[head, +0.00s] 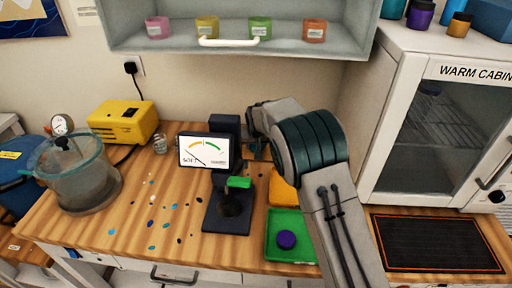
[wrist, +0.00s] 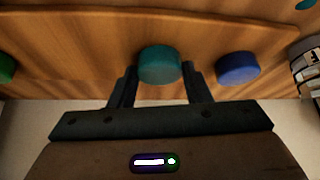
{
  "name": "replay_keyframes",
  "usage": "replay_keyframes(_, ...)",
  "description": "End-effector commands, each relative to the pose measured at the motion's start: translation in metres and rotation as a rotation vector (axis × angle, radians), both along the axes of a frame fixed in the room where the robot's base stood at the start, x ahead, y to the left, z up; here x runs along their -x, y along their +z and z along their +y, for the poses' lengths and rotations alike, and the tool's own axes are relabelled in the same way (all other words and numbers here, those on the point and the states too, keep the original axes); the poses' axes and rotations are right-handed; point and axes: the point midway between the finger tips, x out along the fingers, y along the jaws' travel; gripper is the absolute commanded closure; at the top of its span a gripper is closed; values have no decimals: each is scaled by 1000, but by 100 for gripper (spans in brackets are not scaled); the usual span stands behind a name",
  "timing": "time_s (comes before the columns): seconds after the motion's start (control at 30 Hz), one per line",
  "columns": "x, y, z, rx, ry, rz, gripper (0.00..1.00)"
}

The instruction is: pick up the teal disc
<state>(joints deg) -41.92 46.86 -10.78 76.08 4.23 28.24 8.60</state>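The teal disc (wrist: 160,66) shows in the wrist view, at the middle, over the wood table top. My gripper (wrist: 160,68) has one finger on each side of it, with what looks like a thin gap at each side. The fingers look open; whether either touches the disc is hard to tell. In the head view my arm reaches to the back of the table. My gripper there is largely hidden behind the arm and the meter, and I cannot make out the teal disc.
A blue disc (wrist: 238,68) lies close right of the teal one; a green disc (wrist: 5,68) is at the left edge. A green tray (head: 272,250) holds a purple disc (head: 286,239). A wall shelf (head: 160,40) hangs above.

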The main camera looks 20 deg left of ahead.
Motion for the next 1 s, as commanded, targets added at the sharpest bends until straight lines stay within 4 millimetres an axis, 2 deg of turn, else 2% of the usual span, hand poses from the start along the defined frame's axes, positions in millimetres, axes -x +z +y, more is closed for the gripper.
replay_keyframes(0.37, 0, 4, 0, -1, 0, -2, 78)
replay_keyframes(0.57, 0, 23, 0, -2, -1, -3, 78)
replay_keyframes(0.67, -1, 42, 0, -4, -1, -5, 78)
replay_keyframes(1.0, 9, 81, -70, -3, -5, -2, 78)
